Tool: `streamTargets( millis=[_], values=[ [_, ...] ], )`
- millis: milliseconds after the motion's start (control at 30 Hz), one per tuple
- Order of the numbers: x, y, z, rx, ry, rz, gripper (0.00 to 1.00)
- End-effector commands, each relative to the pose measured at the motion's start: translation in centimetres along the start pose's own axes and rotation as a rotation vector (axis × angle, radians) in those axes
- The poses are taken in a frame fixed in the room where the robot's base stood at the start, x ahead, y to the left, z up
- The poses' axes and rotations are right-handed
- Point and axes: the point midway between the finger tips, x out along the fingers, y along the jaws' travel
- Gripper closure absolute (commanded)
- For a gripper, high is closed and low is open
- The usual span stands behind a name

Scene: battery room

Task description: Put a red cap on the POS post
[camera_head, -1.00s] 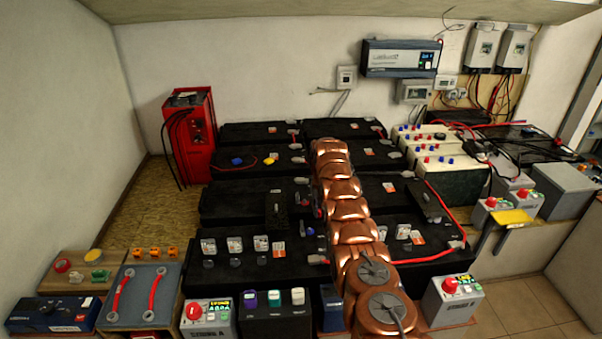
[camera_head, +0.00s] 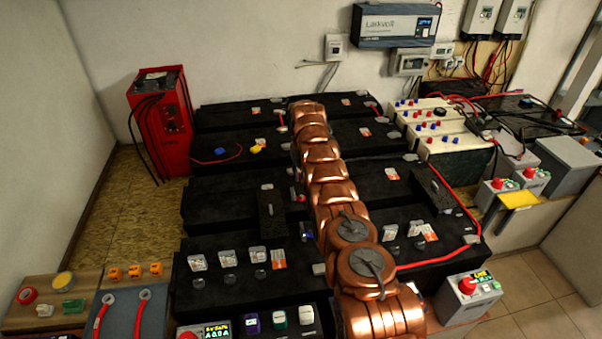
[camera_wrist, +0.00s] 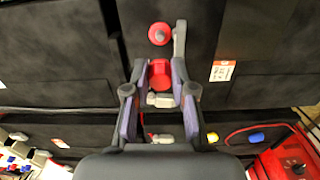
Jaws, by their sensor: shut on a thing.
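In the wrist view my gripper (camera_wrist: 160,70) is shut on a red cap (camera_wrist: 159,75), with one finger on each side of it. A grey metal terminal piece (camera_wrist: 160,99) shows just below the cap; whether they touch I cannot tell. Another round red piece (camera_wrist: 159,34) sits on a black battery (camera_wrist: 195,15) beyond the fingertips, beside a grey lug (camera_wrist: 180,38). I cannot read any POS mark. In the head view my copper arm hides the gripper and the cap, and covers the middle of the black battery rows (camera_head: 225,205).
A red charger (camera_head: 160,120) stands at the back left. Pale batteries with red and blue caps (camera_head: 440,140) are at the right. Small clear-topped boxes (camera_head: 228,257) sit on the front battery. A red cable (camera_head: 455,190) runs along the right side. Floor tiles at lower right are clear.

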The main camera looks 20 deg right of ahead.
Motion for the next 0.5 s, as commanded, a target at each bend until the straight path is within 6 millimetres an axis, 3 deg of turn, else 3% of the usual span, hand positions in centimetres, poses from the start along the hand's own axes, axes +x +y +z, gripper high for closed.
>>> streamTargets(
  millis=[500],
  values=[
    [4.1,0.2,0.0,0.003,0.000,0.001,0.86]
  ],
)
